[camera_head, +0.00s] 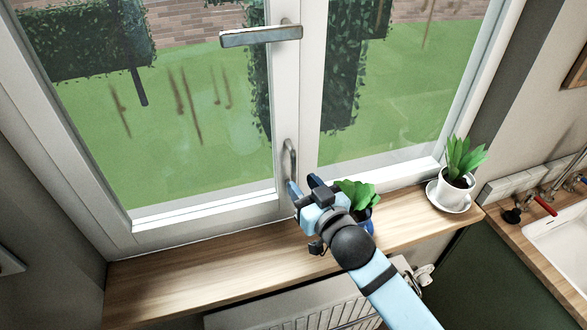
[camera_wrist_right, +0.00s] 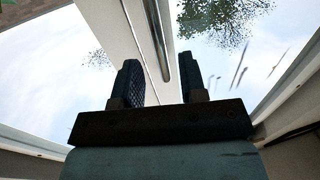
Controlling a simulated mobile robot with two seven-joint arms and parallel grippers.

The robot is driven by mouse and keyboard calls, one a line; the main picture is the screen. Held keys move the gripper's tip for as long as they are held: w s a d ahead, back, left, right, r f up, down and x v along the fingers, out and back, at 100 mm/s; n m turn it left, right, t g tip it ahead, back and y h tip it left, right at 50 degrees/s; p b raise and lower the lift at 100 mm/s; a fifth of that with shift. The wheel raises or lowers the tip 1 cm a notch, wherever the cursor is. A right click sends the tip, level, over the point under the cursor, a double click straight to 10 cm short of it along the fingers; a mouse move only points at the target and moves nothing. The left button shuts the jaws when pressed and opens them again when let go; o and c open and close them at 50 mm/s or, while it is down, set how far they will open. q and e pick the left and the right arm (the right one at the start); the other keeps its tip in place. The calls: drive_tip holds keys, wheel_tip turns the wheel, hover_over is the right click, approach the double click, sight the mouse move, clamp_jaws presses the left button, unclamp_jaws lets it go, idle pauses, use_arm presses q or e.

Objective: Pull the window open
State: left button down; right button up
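The white-framed window (camera_head: 283,95) fills the back of the head view and looks shut. A grey lever handle (camera_head: 260,36) lies level high on its middle frame. A grey upright pull handle (camera_head: 289,158) sits lower on the same frame. My right gripper (camera_head: 303,184) is at the lower end of this pull handle. In the right wrist view, its two dark fingers (camera_wrist_right: 158,65) stand apart. The pull handle (camera_wrist_right: 157,30) runs between them, with gaps visible on both sides. The gripper hides the handle's lower end in the head view. My left gripper is not in view.
A wooden sill (camera_head: 190,268) runs below the window. A leafy plant in a blue pot (camera_head: 367,224) stands close behind my right gripper, partly hidden. A plant in a white cup (camera_head: 453,193) stands farther right on a saucer. The sill's left part is clear.

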sight(295, 175)
drive_tip(key=x, duration=0.5)
drive_tip(key=shift+s, duration=0.1)
clamp_jaws()
